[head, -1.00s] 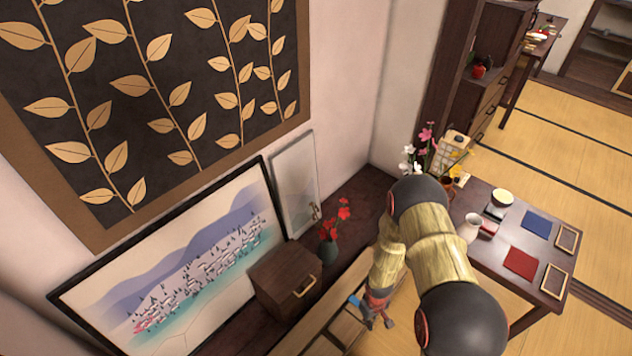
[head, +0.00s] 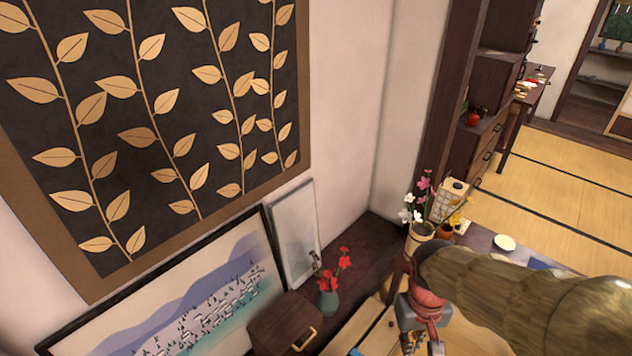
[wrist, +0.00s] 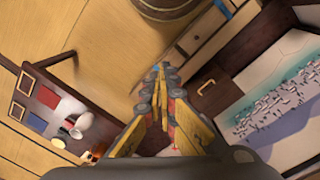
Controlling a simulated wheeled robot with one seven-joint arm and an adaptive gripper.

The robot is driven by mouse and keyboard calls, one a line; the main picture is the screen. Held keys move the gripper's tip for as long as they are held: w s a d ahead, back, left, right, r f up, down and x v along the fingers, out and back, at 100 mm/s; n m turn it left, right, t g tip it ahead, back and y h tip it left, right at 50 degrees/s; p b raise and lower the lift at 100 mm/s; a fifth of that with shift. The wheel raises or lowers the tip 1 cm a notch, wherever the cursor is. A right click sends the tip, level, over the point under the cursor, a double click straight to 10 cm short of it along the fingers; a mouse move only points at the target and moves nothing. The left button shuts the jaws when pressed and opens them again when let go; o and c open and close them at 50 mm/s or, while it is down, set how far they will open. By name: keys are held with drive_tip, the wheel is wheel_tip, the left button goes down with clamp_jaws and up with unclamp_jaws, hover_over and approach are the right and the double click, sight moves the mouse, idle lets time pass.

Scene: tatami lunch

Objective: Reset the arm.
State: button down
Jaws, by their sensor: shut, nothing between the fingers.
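My gripper (wrist: 161,80) is shut and empty in the wrist view, its yellow fingers meeting near the middle of the picture. In the head view my arm crosses the lower right, and the wrist end hangs above the wooden surface beside the dark ledge. The fingertips are not clear there, cut off near the bottom edge. In the wrist view the gripper points down, apart from the objects around it.
A drawer box (head: 284,321) and a vase with red flowers (head: 328,300) stand on the dark ledge (head: 377,236). A flower pot (head: 418,235) is near my arm. A low table (wrist: 48,82) holds a red mat (wrist: 48,97) and a white jug (wrist: 83,119). Framed pictures lean on the wall.

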drive_tip(key=s+r+t, duration=0.4)
drive_tip(key=r+t, duration=0.1)
drive_tip(key=r, duration=1.1)
drive_tip(key=shift+s+a+t, duration=0.15)
drive_tip(key=shift+a+t, duration=0.25)
drive_tip(key=shift+a, duration=0.1)
